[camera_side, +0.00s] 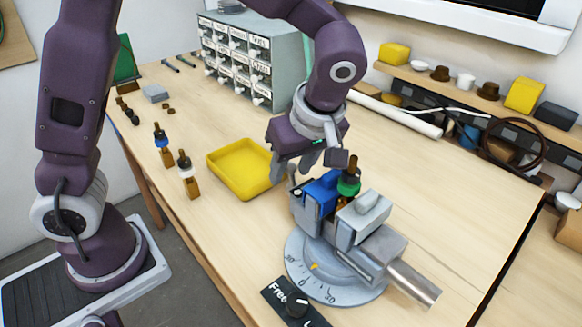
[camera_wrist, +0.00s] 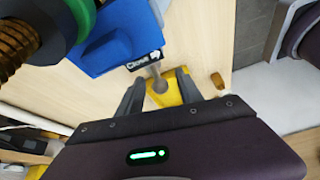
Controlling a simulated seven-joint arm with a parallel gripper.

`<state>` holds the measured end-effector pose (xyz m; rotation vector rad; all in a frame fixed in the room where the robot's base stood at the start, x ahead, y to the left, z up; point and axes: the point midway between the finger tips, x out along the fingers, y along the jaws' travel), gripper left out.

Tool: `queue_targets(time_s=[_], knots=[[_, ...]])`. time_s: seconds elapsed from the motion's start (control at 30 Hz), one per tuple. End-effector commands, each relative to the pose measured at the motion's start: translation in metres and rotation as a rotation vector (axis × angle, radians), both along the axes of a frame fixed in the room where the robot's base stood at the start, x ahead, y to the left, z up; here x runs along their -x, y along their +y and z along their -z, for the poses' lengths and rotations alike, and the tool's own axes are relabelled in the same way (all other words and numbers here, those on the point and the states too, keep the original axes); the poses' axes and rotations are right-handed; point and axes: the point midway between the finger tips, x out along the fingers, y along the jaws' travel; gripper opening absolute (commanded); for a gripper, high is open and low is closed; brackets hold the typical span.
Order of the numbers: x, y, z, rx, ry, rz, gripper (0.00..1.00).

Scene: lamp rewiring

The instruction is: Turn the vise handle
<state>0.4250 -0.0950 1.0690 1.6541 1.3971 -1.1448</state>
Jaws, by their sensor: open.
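The vise (camera_side: 357,225) stands on a round grey base marked with degrees. Its blue jaw (camera_side: 322,190) also fills the upper part of the wrist view (camera_wrist: 115,35). A lamp part with a green ring (camera_side: 349,186) and a brown threaded top stands upright between the jaws; it shows at upper left in the wrist view (camera_wrist: 70,22). The vise handle (camera_wrist: 158,82), a grey rod with a rounded end, sits below a "Close" label. My gripper (camera_side: 296,166) is open at the vise's left side, with its fingers on either side of the handle; contact cannot be told.
A yellow tray (camera_side: 242,170) lies left of the vise. Two small upright lamp parts (camera_side: 188,176) stand near the table's left edge. A black knob panel (camera_side: 297,303) is in front of the base. A drawer cabinet (camera_side: 250,60) stands behind. The right tabletop is clear.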

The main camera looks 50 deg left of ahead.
Motion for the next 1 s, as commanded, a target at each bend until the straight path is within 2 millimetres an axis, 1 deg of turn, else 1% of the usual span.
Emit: queue_targets(time_s=[0.1,0.27,0.37,0.4,0.5,1.0], knots=[[0.0002,0.0020,0.0044,0.000,0.001,-0.001,0.43],[0.0000,0.0021,0.0043,0.001,0.000,-0.002,0.43],[0.0000,0.0020,0.0042,0.001,0.000,-0.002,0.25],[0.0000,0.0020,0.0042,0.001,0.000,-0.002,0.17],[0.0000,0.0019,0.0041,0.001,0.001,-0.003,0.00],[-0.0001,0.0019,0.0038,0.001,0.000,-0.003,0.00]])
